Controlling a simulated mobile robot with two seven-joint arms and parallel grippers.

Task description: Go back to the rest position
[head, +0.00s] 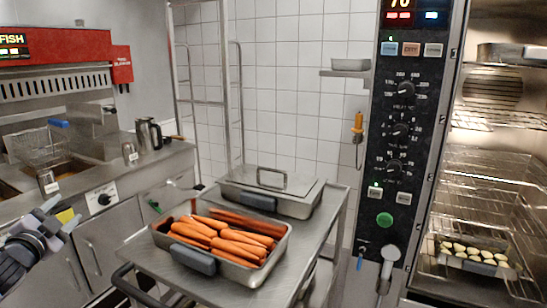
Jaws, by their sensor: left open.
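My left gripper (62,216) is at the lower left of the head view, in front of the steel fryer cabinet. Its fingers are apart and nothing shows between them. It is left of the cart and clear of the trays. My right gripper is not in view.
A steel cart (207,292) carries an open pan of carrots (170,245) and a lidded pan (310,207). An oven (402,130) stands open at right, with a tray of sliced pieces (455,262) on a low rack. A fryer basket (36,147) and a metal jug (148,134) are at left.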

